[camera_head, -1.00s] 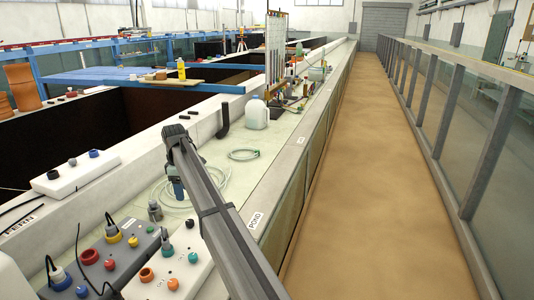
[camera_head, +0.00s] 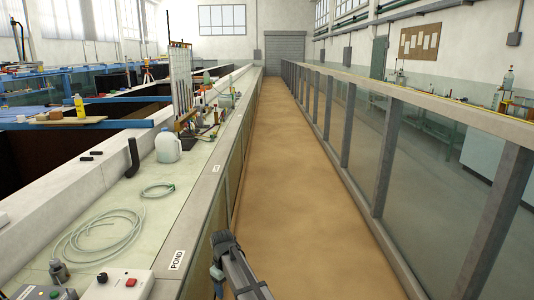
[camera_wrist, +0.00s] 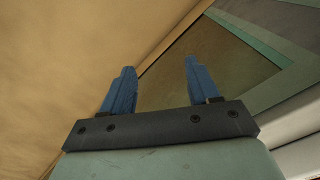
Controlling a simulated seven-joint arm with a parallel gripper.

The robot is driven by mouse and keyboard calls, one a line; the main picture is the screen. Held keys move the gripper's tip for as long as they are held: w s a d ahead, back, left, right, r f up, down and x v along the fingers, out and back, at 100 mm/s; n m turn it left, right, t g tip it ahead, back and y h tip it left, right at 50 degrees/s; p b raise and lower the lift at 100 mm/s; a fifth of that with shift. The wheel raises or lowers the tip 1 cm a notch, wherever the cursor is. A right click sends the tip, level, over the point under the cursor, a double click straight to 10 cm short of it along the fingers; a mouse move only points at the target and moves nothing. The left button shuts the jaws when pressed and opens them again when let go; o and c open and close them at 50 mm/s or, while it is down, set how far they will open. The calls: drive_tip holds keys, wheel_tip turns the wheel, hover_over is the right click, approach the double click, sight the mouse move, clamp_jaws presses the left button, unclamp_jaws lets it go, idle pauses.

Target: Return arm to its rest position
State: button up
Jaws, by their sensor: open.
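My gripper shows in the wrist view (camera_wrist: 158,88) with its two blue fingers apart and nothing between them. Behind the fingers are the sandy flume floor and a brownish side panel. In the head view my dark grey arm (camera_head: 236,268) is at the bottom centre, over the sandy floor beside the left wall's ledge. A bit of blue (camera_head: 216,272) shows at its end; the fingertips are not clear there.
The left ledge carries coiled clear tubing (camera_head: 100,235), a white jug (camera_head: 167,145), a black bent pipe (camera_head: 132,158), a white control box (camera_head: 118,284) and a tube rack (camera_head: 181,80). Glass panels (camera_head: 440,165) line the right. The sandy channel (camera_head: 275,170) between is clear.

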drive_tip(key=s+d+f+m, duration=0.4)
drive_tip(key=s+d, duration=0.2)
drive_tip(key=d, duration=0.5)
drive_tip(key=s+d+f+m, duration=0.35)
drive_tip(key=s+d, duration=0.35)
drive_tip(key=d, duration=0.3)
drive_tip(key=s+d+f+m, duration=0.3)
drive_tip(key=s+d+f, duration=0.25)
drive_tip(key=d, duration=0.55)
drive_tip(key=s+f+g, duration=0.3)
drive_tip(key=s+f, duration=0.7)
drive_tip(key=s, duration=0.4)
drive_tip(key=s+f+g, duration=0.3)
drive_tip(key=s+f, duration=0.6)
drive_tip(key=s, duration=0.6)
drive_tip(key=shift+s+a+f+g, duration=0.15)
drive_tip(key=shift+s+f+g, duration=0.1)
drive_tip(key=shift+f+g, duration=0.15)
drive_tip(key=shift+w, duration=0.1)
